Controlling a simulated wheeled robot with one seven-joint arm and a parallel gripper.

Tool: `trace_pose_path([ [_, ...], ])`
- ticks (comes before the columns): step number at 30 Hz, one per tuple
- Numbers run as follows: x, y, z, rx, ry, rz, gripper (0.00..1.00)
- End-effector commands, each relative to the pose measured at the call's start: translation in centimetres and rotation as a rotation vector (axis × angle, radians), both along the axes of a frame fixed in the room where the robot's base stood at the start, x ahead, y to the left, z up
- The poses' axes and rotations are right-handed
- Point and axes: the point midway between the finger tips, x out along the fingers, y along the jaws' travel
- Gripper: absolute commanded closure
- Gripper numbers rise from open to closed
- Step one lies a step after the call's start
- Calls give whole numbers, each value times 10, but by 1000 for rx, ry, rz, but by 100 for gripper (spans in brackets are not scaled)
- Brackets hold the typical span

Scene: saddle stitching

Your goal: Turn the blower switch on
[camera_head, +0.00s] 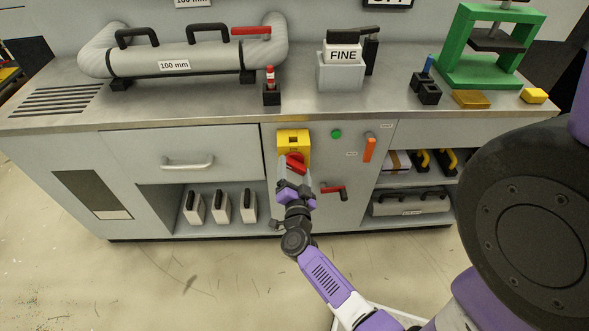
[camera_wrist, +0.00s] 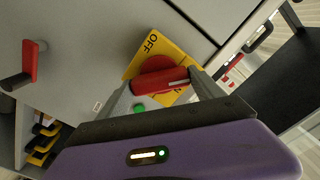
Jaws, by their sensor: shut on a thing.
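The blower switch is a red rotary knob (camera_head: 296,163) on a yellow plate (camera_head: 292,139) on the cabinet front. In the wrist view the red knob (camera_wrist: 158,76) carries a pale mark, and the yellow plate (camera_wrist: 178,46) shows the word OFF by one corner. My gripper (camera_head: 294,176) is at the knob, in front of the panel. In the wrist view my gripper's fingers (camera_wrist: 164,88) lie on either side of the knob, shut on it. Part of the knob and plate is hidden behind the fingers.
Right of the switch are a green button (camera_head: 336,133), an orange handle (camera_head: 369,149) and a red-handled lever (camera_head: 334,190). A drawer handle (camera_head: 187,162) and an open shelf with grey blocks (camera_head: 221,207) are at left. The worktop above holds a pipe (camera_head: 180,58) and a green press (camera_head: 487,45).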

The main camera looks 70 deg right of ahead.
Motion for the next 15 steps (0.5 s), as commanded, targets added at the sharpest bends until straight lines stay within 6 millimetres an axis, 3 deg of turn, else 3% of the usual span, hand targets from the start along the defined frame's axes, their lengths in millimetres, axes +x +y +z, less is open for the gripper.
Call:
trace_pose_path([
  [15, 0, 1, -1, 186, -450, 0, 64],
])
